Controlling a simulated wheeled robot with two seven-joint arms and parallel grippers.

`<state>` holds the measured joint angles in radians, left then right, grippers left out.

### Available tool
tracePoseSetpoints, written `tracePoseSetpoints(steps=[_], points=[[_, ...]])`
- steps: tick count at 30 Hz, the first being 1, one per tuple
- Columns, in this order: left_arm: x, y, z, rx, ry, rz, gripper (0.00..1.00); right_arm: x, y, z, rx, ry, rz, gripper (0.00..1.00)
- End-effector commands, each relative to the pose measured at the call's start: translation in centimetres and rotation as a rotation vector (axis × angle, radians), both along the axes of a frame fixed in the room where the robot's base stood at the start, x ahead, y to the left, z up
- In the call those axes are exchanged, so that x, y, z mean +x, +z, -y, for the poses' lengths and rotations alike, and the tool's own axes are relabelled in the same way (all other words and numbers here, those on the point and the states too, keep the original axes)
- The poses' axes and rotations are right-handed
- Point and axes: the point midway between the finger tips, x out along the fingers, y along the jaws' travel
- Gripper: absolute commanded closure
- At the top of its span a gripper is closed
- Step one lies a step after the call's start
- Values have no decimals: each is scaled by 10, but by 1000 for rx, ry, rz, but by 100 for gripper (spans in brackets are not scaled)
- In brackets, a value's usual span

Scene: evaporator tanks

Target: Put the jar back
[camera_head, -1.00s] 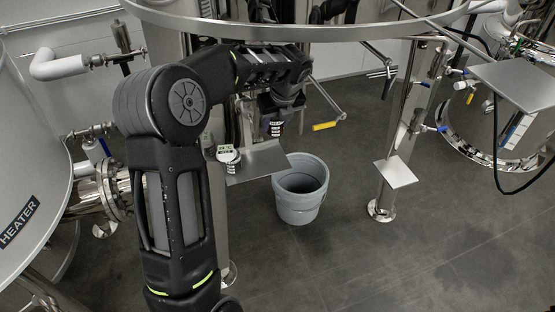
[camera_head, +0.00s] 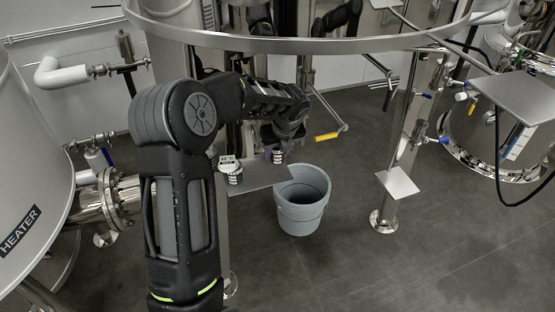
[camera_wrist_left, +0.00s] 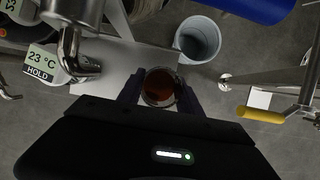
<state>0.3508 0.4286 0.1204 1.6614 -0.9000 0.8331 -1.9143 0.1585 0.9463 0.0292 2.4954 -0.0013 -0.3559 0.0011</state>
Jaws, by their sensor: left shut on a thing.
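The jar (camera_head: 278,157) has a dark, banded side in the head view. In the left wrist view the jar (camera_wrist_left: 160,86) is seen from above, round with amber-brown contents. My left gripper (camera_head: 279,147) is shut on it, one finger on each side; the fingers also show in the left wrist view (camera_wrist_left: 158,92). The jar is upright at a small grey metal shelf (camera_head: 258,175), low over it or touching it; I cannot tell which. The shelf also shows in the left wrist view (camera_wrist_left: 115,62). My right gripper is not in view.
A display reading 23 °C HOLD (camera_wrist_left: 42,65) and a metal spout (camera_wrist_left: 72,55) are beside the shelf. A grey bucket (camera_head: 302,200) stands on the floor just right of it. A yellow-handled crank (camera_head: 327,136) and a steel leg (camera_head: 402,140) are further right.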

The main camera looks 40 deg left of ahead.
Motion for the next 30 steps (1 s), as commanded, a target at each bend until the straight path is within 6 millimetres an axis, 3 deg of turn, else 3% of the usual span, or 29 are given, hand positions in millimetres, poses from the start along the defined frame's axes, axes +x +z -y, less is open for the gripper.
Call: tracePoseSetpoints(steps=[7,16,27,28,30], points=[[0,-2,0,0,0,0,100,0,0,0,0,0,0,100],[0,-36,0,-1,0,-1,100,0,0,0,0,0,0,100],[0,-40,0,-1,0,1,100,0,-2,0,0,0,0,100],[0,-41,0,-1,0,1,57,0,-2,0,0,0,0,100],[0,-40,0,-1,0,1,52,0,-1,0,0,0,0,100]])
